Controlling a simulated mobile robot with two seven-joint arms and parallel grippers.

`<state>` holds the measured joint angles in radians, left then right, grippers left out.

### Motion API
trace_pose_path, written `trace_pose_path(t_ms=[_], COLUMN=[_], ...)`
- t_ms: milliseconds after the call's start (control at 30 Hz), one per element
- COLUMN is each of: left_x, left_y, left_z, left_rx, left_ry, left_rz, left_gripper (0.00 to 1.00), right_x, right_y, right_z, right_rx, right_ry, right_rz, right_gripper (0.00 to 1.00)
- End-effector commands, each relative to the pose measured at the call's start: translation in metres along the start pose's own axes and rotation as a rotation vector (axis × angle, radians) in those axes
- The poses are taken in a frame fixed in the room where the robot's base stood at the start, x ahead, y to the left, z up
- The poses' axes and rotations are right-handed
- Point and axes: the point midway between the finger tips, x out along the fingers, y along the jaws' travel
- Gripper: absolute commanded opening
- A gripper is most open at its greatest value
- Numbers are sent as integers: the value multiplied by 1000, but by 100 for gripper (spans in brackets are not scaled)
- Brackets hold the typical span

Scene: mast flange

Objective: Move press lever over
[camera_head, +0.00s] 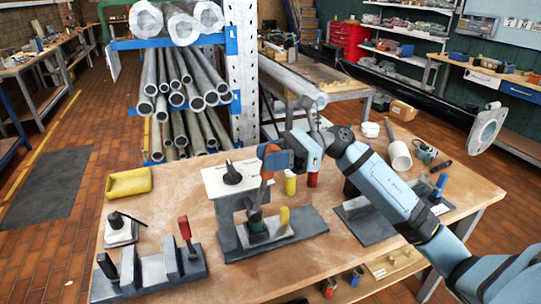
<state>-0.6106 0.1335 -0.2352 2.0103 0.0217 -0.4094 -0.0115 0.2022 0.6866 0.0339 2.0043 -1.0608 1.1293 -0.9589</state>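A grey press (229,226) with a flat base stands in the middle of the wooden workbench. A lever (264,187) rises at its right side, with an orange-red end at the top. A green part and a yellow upright piece (284,217) are low on the press base. My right gripper (270,158) comes in from the right, at the upper end of the lever. It overlaps the lever there, and its fingers are too small and covered to tell whether they are shut on it. My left gripper is not in view.
A fixture with a red handle (185,229) stands front left. A yellow tray (129,183) lies back left. A white plate with a black knob (232,174) is behind the press. Another fixture (368,224) is under my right arm. A pipe rack (243,75) stands behind the bench.

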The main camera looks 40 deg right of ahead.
Motion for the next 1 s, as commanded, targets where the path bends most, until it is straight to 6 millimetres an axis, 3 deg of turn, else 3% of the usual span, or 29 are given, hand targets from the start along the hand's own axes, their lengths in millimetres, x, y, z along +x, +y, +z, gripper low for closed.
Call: trace_pose_path(t_ms=[33, 100, 133, 333, 700, 1000], left_x=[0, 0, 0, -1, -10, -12], left_y=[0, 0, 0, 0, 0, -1], left_z=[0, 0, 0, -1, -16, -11], left_rx=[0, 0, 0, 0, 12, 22], left_ry=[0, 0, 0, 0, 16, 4], left_rz=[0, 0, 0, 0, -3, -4], left_gripper=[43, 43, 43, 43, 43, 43], right_x=[0, 0, 0, 4, 56, 73], right_y=[0, 0, 0, 0, 0, 0], right_z=[0, 0, 0, 2, 9, 2], right_rx=[0, 0, 0, -2, -4, 1], right_ry=[0, 0, 0, 30, 360, 471], right_rz=[0, 0, 0, 2, 3, 1], right_gripper=[19, 3, 0, 0, 0, 0])
